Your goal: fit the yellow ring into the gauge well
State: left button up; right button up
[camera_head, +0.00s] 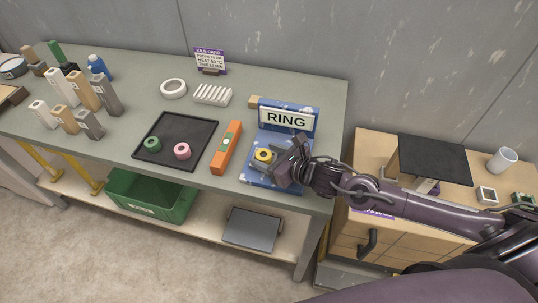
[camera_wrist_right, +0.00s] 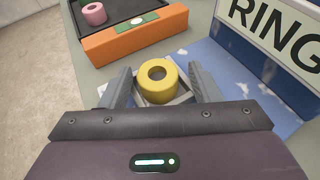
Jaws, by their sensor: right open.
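The yellow ring (camera_head: 263,156) is on the blue sky-patterned gauge stand (camera_head: 270,181). In the right wrist view the yellow ring (camera_wrist_right: 160,80) lies flat, hole up, at a grey square holder, which looks like the gauge well (camera_wrist_right: 158,101). I cannot tell how deep it sits. My right gripper (camera_wrist_right: 161,82) is open, with one finger on each side of the ring, and gaps seem to show between. In the head view the right gripper (camera_head: 277,163) is at the ring's right side. My left gripper is not in view.
A RING sign (camera_head: 286,119) stands behind the stand. An orange block (camera_head: 227,147) lies left of it, then a black tray (camera_head: 176,128) with a green ring (camera_head: 152,144) and a pink ring (camera_head: 182,151). A white rack (camera_head: 212,95) stands farther back.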

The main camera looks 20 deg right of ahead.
jog(key=shift+s+f, duration=0.3)
jog(key=shift+f, duration=0.2)
jog(key=shift+r+p, duration=0.25)
jog(key=shift+p, duration=0.15)
jog(key=shift+s, duration=0.1)
jog(key=v, duration=1)
jog(key=shift+r, duration=0.45)
jog(key=shift+s+d+r, duration=0.35)
jog(key=shift+s, duration=0.1)
